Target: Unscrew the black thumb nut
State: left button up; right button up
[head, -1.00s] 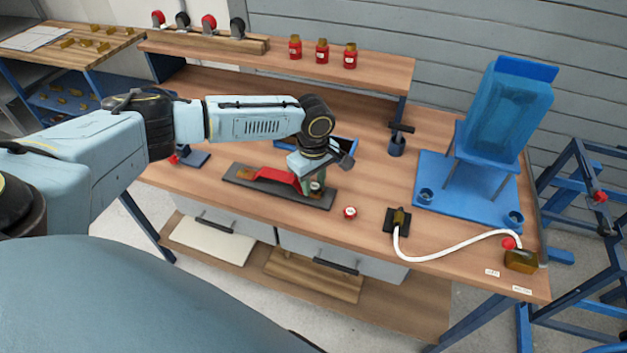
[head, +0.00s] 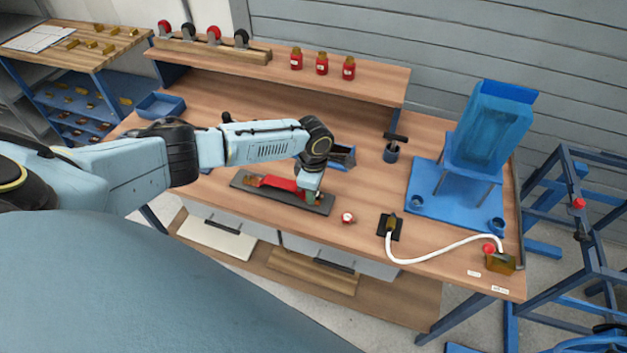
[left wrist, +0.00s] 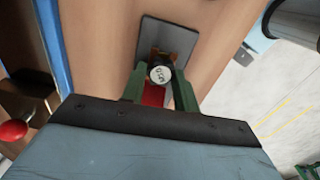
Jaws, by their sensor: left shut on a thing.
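The black thumb nut (left wrist: 161,73), round with a pale marked face, shows in the left wrist view between my green fingers. My left gripper (left wrist: 159,84) is shut on it. In the head view my left gripper (head: 312,194) points down at the right end of a dark base plate (head: 240,183); the nut is hidden there. A red clamp-like part (head: 275,183) lies along the plate and shows behind the nut in the left wrist view (left wrist: 153,97). My right gripper is not in view.
A small red and white round piece (head: 348,217) lies right of the plate. A blue tray (head: 344,157) lies behind my gripper. The front bench edge is close.

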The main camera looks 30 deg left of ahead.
pick_arm(q)
jog(key=n+p, duration=0.6)
jog(key=n, duration=0.1)
jog(key=n+p, duration=0.3)
jog(key=shift+s+d+r+n, duration=0.2)
jog(key=shift+d+r+n, duration=0.1)
jog(key=shift+n, duration=0.1)
jog(key=shift+w+n+p, duration=0.1)
jog(key=shift+n+p, duration=0.2)
jog(key=shift+n, duration=0.3)
jog(key=shift+a+f+n+p, duration=0.1)
jog(key=shift+f+n+p, duration=0.1)
jog(key=shift+n+p, duration=0.3)
jog(key=o, duration=0.9)
jog(key=shift+f, duration=0.1)
